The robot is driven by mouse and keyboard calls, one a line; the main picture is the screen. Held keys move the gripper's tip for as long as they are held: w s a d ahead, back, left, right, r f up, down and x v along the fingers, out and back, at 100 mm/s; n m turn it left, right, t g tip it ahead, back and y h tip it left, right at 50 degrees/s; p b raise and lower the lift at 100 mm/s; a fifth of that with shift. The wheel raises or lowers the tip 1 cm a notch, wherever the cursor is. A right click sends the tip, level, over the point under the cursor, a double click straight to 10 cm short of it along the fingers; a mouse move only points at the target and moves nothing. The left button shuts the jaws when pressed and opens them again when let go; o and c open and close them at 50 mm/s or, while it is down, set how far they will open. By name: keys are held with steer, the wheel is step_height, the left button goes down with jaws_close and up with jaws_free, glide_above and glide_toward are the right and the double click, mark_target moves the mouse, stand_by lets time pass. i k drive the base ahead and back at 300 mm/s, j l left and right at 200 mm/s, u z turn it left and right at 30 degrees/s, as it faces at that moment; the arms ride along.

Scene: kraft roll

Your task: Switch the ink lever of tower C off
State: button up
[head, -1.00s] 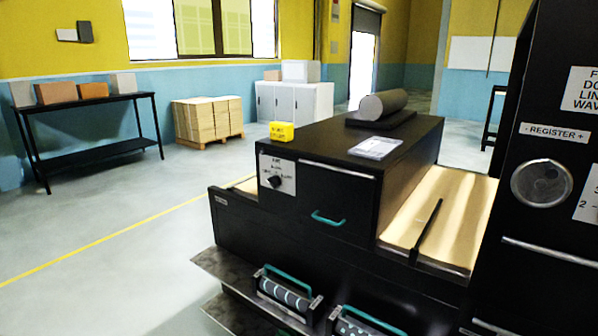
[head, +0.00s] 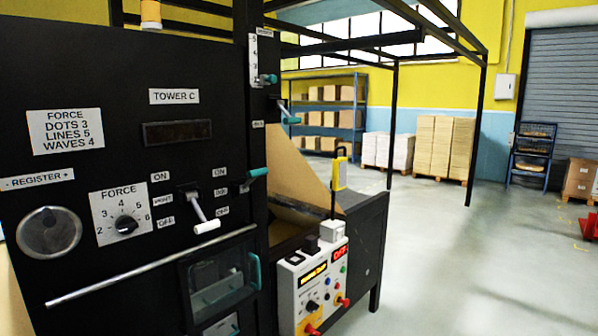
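The tower labelled TOWER C (head: 175,97) is a large black panel in the left half of the head view. A lever with a white handle (head: 206,226) points down and slightly right, its tip about level with the OFF label (head: 165,222) on its left. A teal-handled lever (head: 257,173) stands at the panel's right edge, about level with the ON label (head: 219,172) of a second column, which also has an OFF label (head: 222,210). The small middle labels are too blurred to read, so I cannot tell which lever is for ink. My gripper is not in view.
A FORCE dial (head: 125,224) and a round REGISTER knob (head: 48,232) sit left of the levers. A long metal bar (head: 150,265) runs below them. A control box (head: 312,285) with buttons stands to the right. The floor (head: 450,260) at right is largely clear.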

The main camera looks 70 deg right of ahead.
mark_target(252, 174)
steer(key=z, duration=1.85)
